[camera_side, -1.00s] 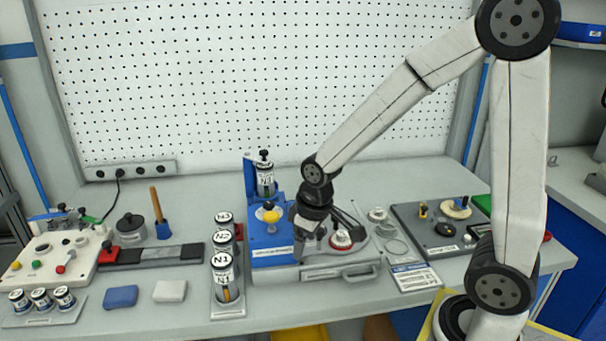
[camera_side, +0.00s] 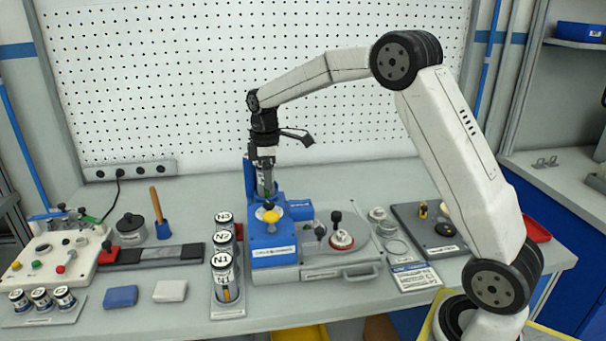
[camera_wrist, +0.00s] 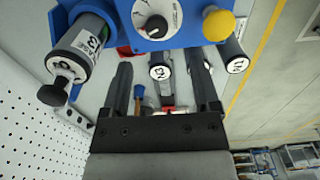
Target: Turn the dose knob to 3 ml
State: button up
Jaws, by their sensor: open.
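The dose knob (camera_wrist: 156,25) is a dark knob with a pale pointer on a round white dial with a printed scale, set in a blue dosing station (camera_side: 272,243). In the wrist view it is at the top centre; its exact reading is too small to tell.
Labelled bottles (camera_side: 223,265) stand left of the station. A red-and-white round part (camera_side: 341,239) sits to the right.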

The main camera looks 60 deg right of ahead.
aim_at(269, 203)
jog(key=shift+w+d+r, duration=0.1)
jog(key=shift+w+d, duration=0.05)
jog(key=shift+f, duration=3.95)
grip_shut()
